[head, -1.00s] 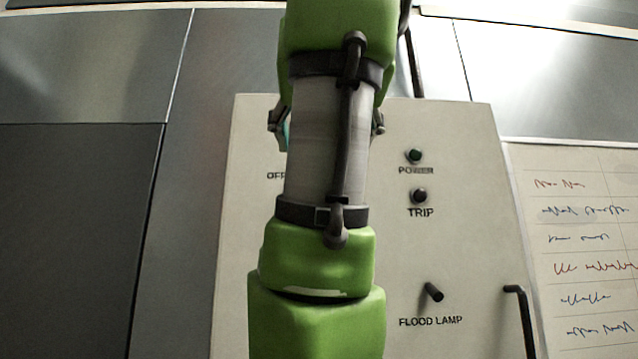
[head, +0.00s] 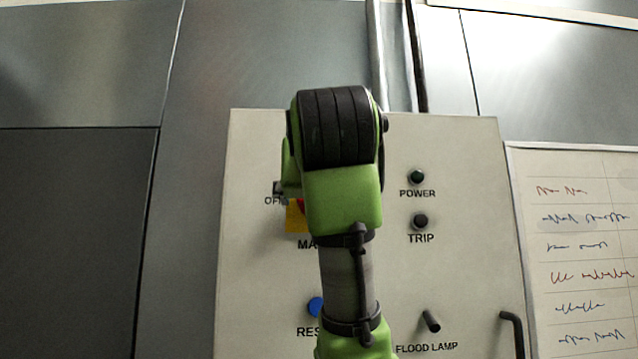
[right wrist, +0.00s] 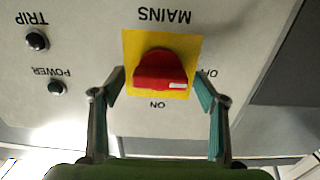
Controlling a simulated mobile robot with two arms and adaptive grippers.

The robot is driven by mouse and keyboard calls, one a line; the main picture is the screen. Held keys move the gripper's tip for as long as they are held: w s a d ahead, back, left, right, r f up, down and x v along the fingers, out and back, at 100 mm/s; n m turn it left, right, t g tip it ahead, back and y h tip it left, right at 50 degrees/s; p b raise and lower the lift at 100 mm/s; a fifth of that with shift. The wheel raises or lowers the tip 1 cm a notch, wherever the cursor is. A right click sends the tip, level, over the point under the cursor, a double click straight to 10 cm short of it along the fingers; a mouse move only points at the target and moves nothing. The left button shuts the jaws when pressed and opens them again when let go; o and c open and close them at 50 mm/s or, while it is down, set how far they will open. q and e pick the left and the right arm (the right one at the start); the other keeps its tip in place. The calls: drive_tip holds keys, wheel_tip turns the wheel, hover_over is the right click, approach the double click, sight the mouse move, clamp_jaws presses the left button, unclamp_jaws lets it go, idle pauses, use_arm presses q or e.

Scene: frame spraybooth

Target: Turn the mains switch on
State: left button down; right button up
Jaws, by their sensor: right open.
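The mains switch is a red knob (right wrist: 165,70) on a yellow plate (right wrist: 185,40), upside down in the right wrist view. The white mark on the knob points toward the partly hidden OFF label; the ON label lies at 90 degrees from it. My right gripper (right wrist: 161,88) is open, with one finger on each side of the knob and a gap to both; I cannot tell the depth. In the head view my right arm hides most of the switch, leaving a corner of the yellow plate (head: 295,220). My left gripper is not in view.
The pale panel (head: 460,270) also bears a dark POWER lamp (head: 417,177), a TRIP lamp (head: 420,221), a FLOOD LAMP lever (head: 431,321) and a blue button (head: 315,307) partly behind my arm. A black handle (head: 513,325) stands at lower right. A written sheet (head: 575,250) hangs on the right.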

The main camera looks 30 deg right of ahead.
drive_tip(key=shift+w+d+f, duration=0.1)
drive_tip(key=shift+w+d, duration=0.05)
drive_tip(key=shift+w, duration=0.1)
drive_tip(key=shift+s, duration=0.15)
drive_tip(key=c, duration=1.1)
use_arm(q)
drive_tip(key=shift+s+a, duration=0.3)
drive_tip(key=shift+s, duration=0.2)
